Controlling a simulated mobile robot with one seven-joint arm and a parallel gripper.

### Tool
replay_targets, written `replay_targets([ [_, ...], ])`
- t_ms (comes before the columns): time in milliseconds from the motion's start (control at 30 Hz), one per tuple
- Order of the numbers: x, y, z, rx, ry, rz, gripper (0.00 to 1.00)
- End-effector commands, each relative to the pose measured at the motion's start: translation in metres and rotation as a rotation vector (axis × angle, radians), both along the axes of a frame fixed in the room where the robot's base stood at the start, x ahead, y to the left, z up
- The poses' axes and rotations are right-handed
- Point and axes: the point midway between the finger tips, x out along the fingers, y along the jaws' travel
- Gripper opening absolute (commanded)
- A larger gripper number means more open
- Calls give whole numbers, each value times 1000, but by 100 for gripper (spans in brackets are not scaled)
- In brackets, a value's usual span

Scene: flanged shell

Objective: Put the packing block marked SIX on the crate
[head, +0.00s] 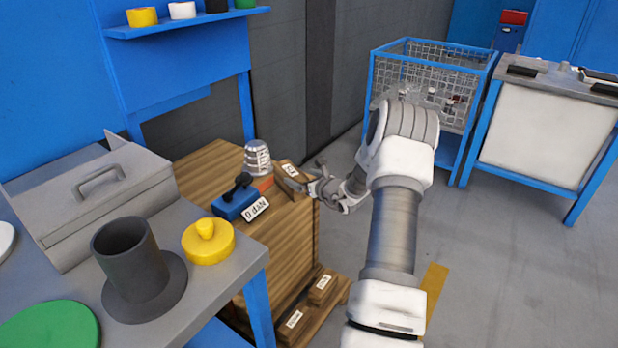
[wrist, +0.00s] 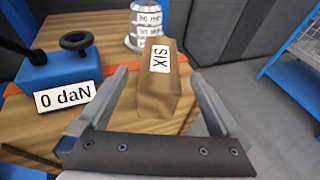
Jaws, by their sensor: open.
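The wooden packing block marked SIX (wrist: 158,88) appears to rest on top of the wooden crate (head: 209,165), near the crate's right edge. The block also shows in the head view (head: 289,170), partly hidden by my gripper (head: 299,184). In the wrist view my gripper (wrist: 160,77) is open, with one finger on each side of the block. Gaps show between the block and both fingers, so they appear apart from it.
A blue device with a "0 daN" plate (wrist: 65,80) and a ribbed grey-white cylinder (head: 257,158) stand beside the block. More labelled blocks (head: 322,287) lie on a low pallet (head: 338,292) below. A workbench (head: 225,285) is at left, a wire cage (head: 425,80) behind.

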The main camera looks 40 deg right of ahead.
Motion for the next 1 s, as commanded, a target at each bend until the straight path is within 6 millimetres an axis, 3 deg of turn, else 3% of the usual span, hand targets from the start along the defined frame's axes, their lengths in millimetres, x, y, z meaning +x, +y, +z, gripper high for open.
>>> replay_targets([
  [100,-20,1,8,0,1,-1,100],
  [300,-37,2,12,0,0,0,100],
  [1000,-39,8,17,-16,0,21,100],
])
